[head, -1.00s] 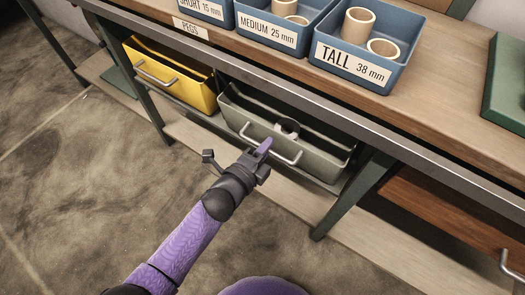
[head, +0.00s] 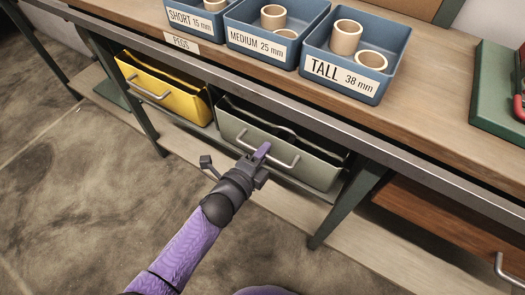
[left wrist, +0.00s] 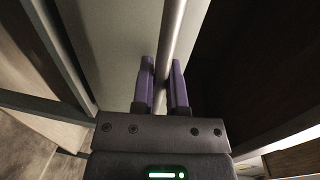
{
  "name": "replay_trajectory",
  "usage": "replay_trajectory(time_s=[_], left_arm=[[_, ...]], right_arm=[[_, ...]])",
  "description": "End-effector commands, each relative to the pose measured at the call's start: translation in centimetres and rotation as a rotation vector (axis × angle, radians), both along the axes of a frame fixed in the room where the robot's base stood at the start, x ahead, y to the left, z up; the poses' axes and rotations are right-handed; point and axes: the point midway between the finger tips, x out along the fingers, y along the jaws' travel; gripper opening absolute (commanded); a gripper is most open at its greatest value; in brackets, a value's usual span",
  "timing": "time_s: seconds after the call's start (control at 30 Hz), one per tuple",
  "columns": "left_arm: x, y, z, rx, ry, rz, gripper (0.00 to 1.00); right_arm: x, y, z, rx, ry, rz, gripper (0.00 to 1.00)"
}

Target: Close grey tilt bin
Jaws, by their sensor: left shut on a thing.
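My left gripper (head: 261,151) is at the left part of this handle. In the left wrist view the handle (left wrist: 172,40) passes between the two purple fingers of my left gripper (left wrist: 164,85), which is shut on it. My right gripper is not in view.
A yellow tilt bin (head: 165,88) hangs to the left, partly open. Blue trays of pegs, one labelled TALL (head: 345,75), stand on the workbench (head: 440,130) above. A green leg (head: 347,200) stands right of the grey bin. A wooden drawer (head: 440,218) is at the right.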

Motion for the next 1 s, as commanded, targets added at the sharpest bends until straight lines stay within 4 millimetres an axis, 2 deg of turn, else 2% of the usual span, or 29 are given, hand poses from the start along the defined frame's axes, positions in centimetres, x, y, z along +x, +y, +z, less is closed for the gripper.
replay_trajectory(time_s=[0.1,0.13,0.17,0.2,0.43,0.53,0.8,1.0], left_arm=[[0.1,0.0,0.2,-0.002,-0.003,0.001,0.00],[0.1,0.0,0.2,-0.002,-0.003,0.001,0.21],[0.1,0.0,0.2,-0.002,-0.003,0.001,0.28],[0.1,0.0,0.2,-0.002,-0.003,0.001,0.29],[0.0,0.1,0.2,-0.002,-0.003,0.001,0.29],[-0.8,0.7,0.6,-0.001,-0.003,0.002,0.29],[-5.4,4.0,1.7,0.000,-0.004,0.002,0.29],[-7.7,5.6,1.6,-0.002,-0.003,0.001,0.29]], right_arm=[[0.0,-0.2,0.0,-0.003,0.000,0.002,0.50],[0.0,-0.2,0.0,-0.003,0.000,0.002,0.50],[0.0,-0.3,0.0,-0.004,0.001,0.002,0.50],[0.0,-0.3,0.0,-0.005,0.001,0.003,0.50],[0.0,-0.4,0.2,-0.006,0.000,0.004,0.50],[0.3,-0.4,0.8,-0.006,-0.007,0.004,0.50],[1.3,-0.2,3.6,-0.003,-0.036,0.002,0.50],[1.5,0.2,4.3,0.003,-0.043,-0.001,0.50]])
